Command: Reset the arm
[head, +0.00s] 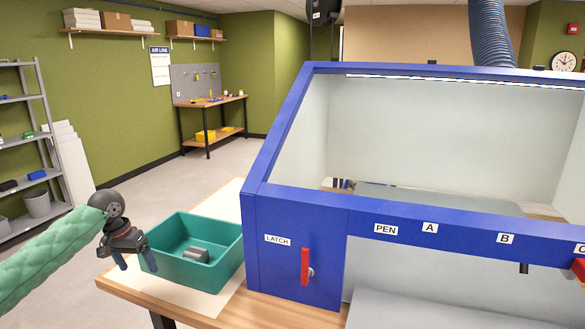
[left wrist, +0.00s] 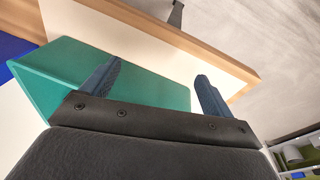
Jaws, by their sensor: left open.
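My left gripper (head: 136,265) is at the left end of the wooden table in the head view, just left of the green tray (head: 195,275). Its fingers point down and are apart, with nothing between them. The left wrist view shows the two blue-grey fingers of the left gripper (left wrist: 158,88) spread, with the tray's green wall (left wrist: 75,65) behind and beside them. I cannot tell whether a finger touches the tray. The left arm has a quilted green sleeve. My right gripper is in neither view.
A grey object (head: 195,254) lies in the tray. Right of the tray stands a blue-framed cabinet (head: 262,245) with a red latch handle (head: 305,266) and labels PEN, A and B. The wooden table edge (head: 160,308) runs below. Open floor lies behind and left.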

